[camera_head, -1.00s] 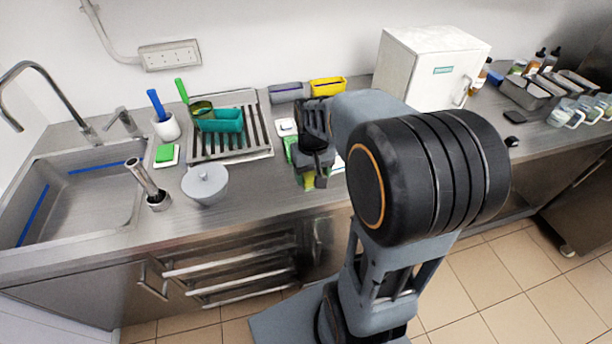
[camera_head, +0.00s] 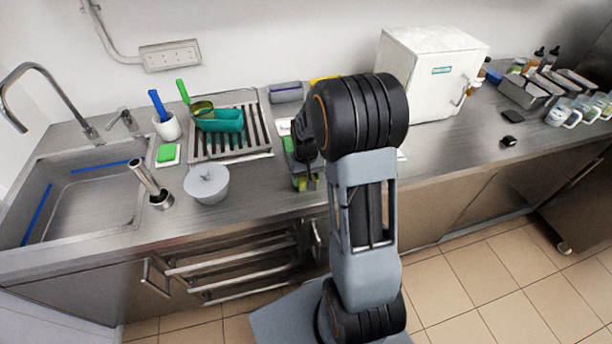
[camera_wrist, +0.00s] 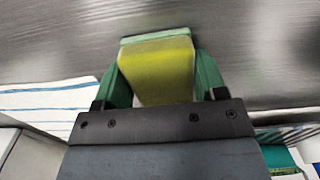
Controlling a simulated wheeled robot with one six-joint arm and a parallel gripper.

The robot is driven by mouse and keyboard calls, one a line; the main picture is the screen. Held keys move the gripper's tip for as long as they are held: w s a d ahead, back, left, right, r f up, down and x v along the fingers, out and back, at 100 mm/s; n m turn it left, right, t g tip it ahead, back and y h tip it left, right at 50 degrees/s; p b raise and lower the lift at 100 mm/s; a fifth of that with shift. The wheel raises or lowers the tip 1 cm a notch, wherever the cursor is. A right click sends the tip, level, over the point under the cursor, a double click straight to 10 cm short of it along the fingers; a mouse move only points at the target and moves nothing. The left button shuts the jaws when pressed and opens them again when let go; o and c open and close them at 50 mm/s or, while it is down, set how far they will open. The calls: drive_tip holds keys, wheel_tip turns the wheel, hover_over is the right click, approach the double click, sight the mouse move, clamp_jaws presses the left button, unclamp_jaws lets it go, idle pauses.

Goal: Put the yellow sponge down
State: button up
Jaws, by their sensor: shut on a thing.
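The yellow sponge (camera_wrist: 157,68) with a pale green layer along its far edge is in the wrist view. My gripper (camera_wrist: 160,84) is shut on it, one green finger against each side. Only a small bit of yellow shows there, and my arm hides most of the sponge. I cannot tell whether the sponge touches the counter.
A drying rack (camera_head: 262,150) with a teal tub (camera_head: 222,121) stands behind to the left. A green sponge (camera_head: 167,153) lies by the sink (camera_head: 90,195). A white cloth with blue stripes (camera_wrist: 45,97) shows in the wrist view. A white freezer box (camera_head: 415,75) stands behind to the right.

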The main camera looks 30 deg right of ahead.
drive_tip(key=o, duration=1.1)
drive_tip(key=shift+c, duration=0.2)
drive_tip(key=shift+f, duration=0.25)
wheel_tip(320, 180, up, 13)
drive_tip(key=b, duration=0.2)
drive_tip(key=s+a+r+t, duration=0.1)
drive_tip(key=s+a+t, duration=0.1)
drive_tip(key=s+a, duration=0.2)
drive_tip(key=s+a+r+n+t, duration=0.1)
drive_tip(key=s+a, duration=0.4)
drive_tip(key=s, duration=0.5)
drive_tip(key=shift+s+r+n+t, duration=0.3)
drive_tip(key=shift+s+t, duration=0.05)
drive_tip(key=shift+t, duration=0.25)
drive_tip(key=shift+a, duration=0.1)
drive_tip(key=shift+c, duration=0.2)
